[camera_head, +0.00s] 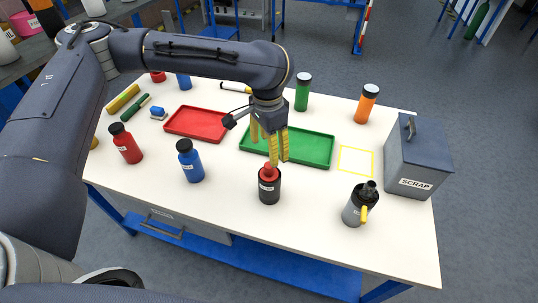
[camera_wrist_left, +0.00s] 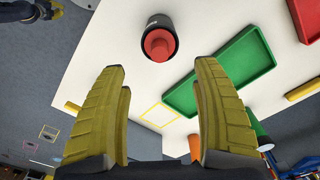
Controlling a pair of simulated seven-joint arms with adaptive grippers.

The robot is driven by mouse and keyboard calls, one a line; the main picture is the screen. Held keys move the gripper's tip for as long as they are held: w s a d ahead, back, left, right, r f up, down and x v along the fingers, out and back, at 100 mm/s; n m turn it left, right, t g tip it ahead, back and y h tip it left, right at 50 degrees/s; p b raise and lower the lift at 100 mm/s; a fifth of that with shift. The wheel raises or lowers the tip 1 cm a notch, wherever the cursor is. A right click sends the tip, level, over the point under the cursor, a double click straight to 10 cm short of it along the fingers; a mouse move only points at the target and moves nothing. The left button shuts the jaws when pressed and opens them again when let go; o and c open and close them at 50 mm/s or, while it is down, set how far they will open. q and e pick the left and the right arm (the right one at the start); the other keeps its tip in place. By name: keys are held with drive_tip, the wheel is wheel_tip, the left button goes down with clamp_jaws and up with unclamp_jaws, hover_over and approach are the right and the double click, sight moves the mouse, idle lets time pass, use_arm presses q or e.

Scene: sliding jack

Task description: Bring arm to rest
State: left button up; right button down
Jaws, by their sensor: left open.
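My left gripper (camera_head: 277,150) comes down from above at the middle of the table. Its yellow fingers (camera_wrist_left: 160,105) are open and nothing is between them in the left wrist view. A black cylinder with a red top (camera_head: 269,188) stands upright just below the fingertips in the head view. In the left wrist view the same cylinder (camera_wrist_left: 158,42) lies beyond the fingertips, apart from them. My right gripper is not in the head view. A dark part with yellow at the top left corner of the left wrist view (camera_wrist_left: 48,9) may be it, too small to read.
A green tray (camera_head: 310,163) and a red tray (camera_head: 168,132) lie behind the cylinder. A grey can with a yellow handle (camera_head: 353,210), a yellow outline (camera_head: 341,161) and a SCRAP box (camera_head: 420,163) are to the right. Blue (camera_head: 192,167) and red (camera_head: 129,151) bottles stand left.

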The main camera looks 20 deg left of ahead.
use_arm(q)
drive_tip(key=shift+r, duration=0.7)
